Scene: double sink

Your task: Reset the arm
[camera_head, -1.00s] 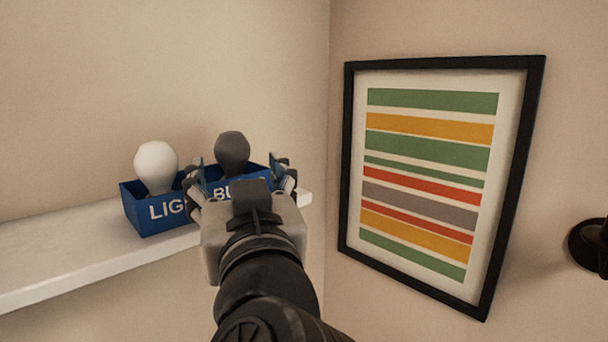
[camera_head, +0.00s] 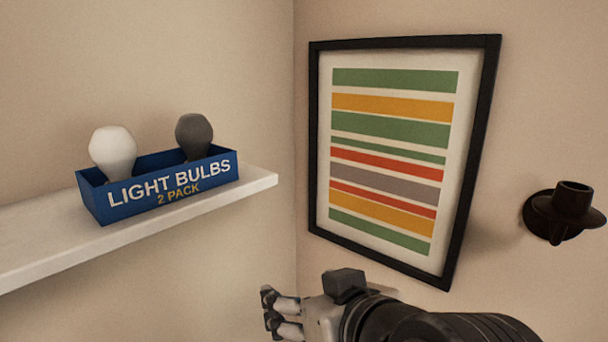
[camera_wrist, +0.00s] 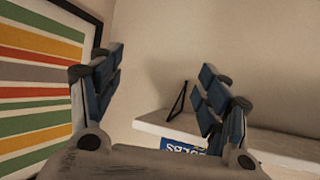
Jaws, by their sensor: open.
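My gripper (camera_head: 268,312) is at the bottom of the head view, below and to the right of the shelf's end, pointing left. In the wrist view my gripper (camera_wrist: 160,95) shows its two blue-padded fingers spread wide with nothing between them. The blue light bulb box (camera_head: 170,190) sits on the shelf, apart from my gripper. A white bulb (camera_head: 113,152) stands in its left part and a dark grey bulb (camera_head: 194,134) in its right part. A bit of the box's lettered front (camera_wrist: 183,147) shows in the wrist view, partly hidden by a finger.
The white shelf (camera_head: 255,183) runs along the left wall and ends near the corner. A black-framed striped picture (camera_head: 390,160) hangs on the right wall above my arm. A dark wall-mounted holder (camera_head: 555,215) sticks out at the far right. Bare wall lies below the shelf.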

